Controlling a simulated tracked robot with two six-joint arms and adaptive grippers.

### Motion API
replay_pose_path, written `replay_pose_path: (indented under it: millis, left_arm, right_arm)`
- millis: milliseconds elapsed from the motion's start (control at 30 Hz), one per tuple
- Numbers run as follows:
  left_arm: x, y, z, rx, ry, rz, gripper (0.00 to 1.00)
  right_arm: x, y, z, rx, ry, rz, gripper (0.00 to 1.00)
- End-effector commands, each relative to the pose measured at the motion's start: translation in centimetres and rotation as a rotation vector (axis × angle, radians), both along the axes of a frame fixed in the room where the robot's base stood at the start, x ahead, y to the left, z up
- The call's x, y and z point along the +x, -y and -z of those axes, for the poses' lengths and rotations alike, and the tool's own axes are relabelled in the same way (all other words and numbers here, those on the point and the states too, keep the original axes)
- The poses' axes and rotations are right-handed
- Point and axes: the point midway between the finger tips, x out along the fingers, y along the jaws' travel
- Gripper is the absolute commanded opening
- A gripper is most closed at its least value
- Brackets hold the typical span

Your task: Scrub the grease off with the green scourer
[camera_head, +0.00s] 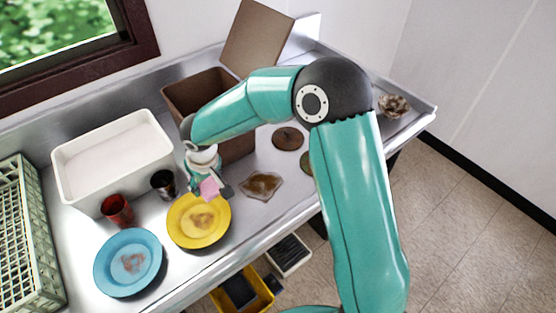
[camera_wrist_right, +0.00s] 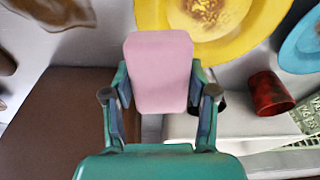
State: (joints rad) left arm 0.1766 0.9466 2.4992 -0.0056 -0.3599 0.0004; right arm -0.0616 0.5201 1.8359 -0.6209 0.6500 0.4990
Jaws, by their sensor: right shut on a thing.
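My right gripper (camera_head: 208,192) is shut on a pink pad (camera_head: 209,186), held by its sides above the yellow plate (camera_head: 186,236). In the right wrist view the pad (camera_wrist_right: 160,70) is a pink rounded block between both fingers. I cannot tell whether it touches the plate. The yellow plate has a brown greasy stain (camera_head: 203,221) in its middle. The blue plate (camera_head: 107,272) also has a brown stain (camera_head: 133,262). I see no clearly green scourer; the pad's underside is hidden. My left gripper is not in view.
A white basin (camera_head: 66,176), red cup (camera_head: 117,211) and dark cup (camera_head: 163,184) stand left of my gripper. A green rack (camera_head: 28,240) is at far left. An open brown box (camera_head: 236,148) stands behind. A brown stained piece (camera_head: 261,185) lies right of the yellow plate.

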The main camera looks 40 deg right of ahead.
Motion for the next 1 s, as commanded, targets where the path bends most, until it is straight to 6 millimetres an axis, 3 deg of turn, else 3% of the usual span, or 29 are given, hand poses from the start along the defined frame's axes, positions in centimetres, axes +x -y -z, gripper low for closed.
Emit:
replay_pose_path:
  millis: [167,300,500,667,1000]
  left_arm:
    - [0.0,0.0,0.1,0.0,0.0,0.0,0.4]
    - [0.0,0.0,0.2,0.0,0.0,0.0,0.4]
    - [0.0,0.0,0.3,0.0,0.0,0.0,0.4]
    - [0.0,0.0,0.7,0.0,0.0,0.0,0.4]
    - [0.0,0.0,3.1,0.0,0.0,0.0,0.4]
  right_arm:
    - [-2.0,5.0,-1.1,-0.015,-0.054,0.046,0.29]
    - [-5.1,10.0,-2.5,-0.018,-0.127,0.082,0.29]
    - [-9.5,14.6,-4.2,0.006,-0.213,0.107,0.29]
    - [-10.9,15.7,-4.3,0.019,-0.24,0.107,0.29]
    - [-10.9,15.7,-1.2,0.02,-0.24,0.108,0.29]
